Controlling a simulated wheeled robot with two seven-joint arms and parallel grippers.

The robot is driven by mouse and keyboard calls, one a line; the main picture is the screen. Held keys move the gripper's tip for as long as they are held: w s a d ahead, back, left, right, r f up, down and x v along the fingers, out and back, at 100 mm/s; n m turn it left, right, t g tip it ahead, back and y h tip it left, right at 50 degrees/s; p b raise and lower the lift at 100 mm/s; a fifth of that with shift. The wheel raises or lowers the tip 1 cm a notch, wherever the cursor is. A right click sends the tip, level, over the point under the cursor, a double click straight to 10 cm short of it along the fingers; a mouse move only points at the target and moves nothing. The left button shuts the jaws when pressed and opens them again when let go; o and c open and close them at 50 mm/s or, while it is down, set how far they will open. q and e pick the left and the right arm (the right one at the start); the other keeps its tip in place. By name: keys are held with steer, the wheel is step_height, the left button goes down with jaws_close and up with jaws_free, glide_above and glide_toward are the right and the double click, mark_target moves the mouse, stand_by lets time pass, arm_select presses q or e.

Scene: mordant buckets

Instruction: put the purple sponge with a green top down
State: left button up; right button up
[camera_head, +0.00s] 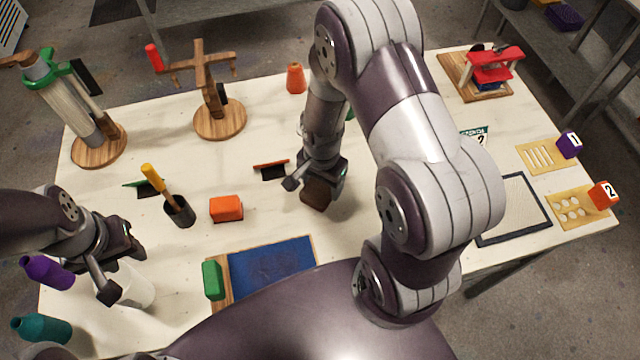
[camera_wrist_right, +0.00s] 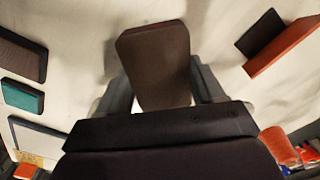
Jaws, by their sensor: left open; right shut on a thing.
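My right gripper (camera_head: 312,188) is shut on a brown block (camera_head: 318,193), low over the middle of the table; whether the block touches the table is unclear. In the right wrist view the brown block (camera_wrist_right: 157,62) sits between the fingers, showing a plain brown face. I cannot make out a purple sponge with a green top for certain elsewhere. My left gripper (camera_head: 122,270) is open beside or over a white cup (camera_head: 138,287) at the front left.
A black-bladed squeegee with an orange handle (camera_head: 271,166) lies left of the right gripper. An orange block (camera_head: 227,208), a dark pot (camera_head: 179,211), a blue panel (camera_head: 272,268) and a green block (camera_head: 212,280) are nearby. A framed screen (camera_head: 513,210) lies right. My right arm hides part of the table.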

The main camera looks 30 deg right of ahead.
mark_target(319, 187)
steer(key=f, duration=0.1)
steer(key=w+f, duration=0.1)
steer(key=f, duration=0.1)
steer(key=shift+a, duration=0.15)
steer(key=shift+w+f, duration=0.2)
steer(key=shift+s+d+r, duration=0.1)
steer(key=shift+s+d, duration=0.1)
steer(key=shift+s, duration=0.2)
steer(key=o, duration=0.7)
steer(key=shift+a, duration=0.1)
steer(key=shift+o, duration=1.2)
steer(key=shift+w+f, duration=0.2)
steer(key=shift+w, duration=0.1)
steer(key=shift+s+r, duration=0.1)
steer(key=shift+r, duration=0.3)
step_height(319, 187, up, 11)
steer(key=shift+r+b, duration=0.2)
steer(key=shift+b, duration=0.3)
arm_select(q)
steer(key=shift+w+f, duration=0.45)
steer(key=shift+f, duration=0.1)
arm_select(e)
steer(key=s+a+r+n+t, duration=0.1)
steer(key=s+r+n, duration=0.3)
steer(key=n, duration=0.8)
steer(key=shift+s+a+r, duration=0.2)
steer(key=shift+s+a, duration=0.05)
steer(key=shift+a, duration=0.55)
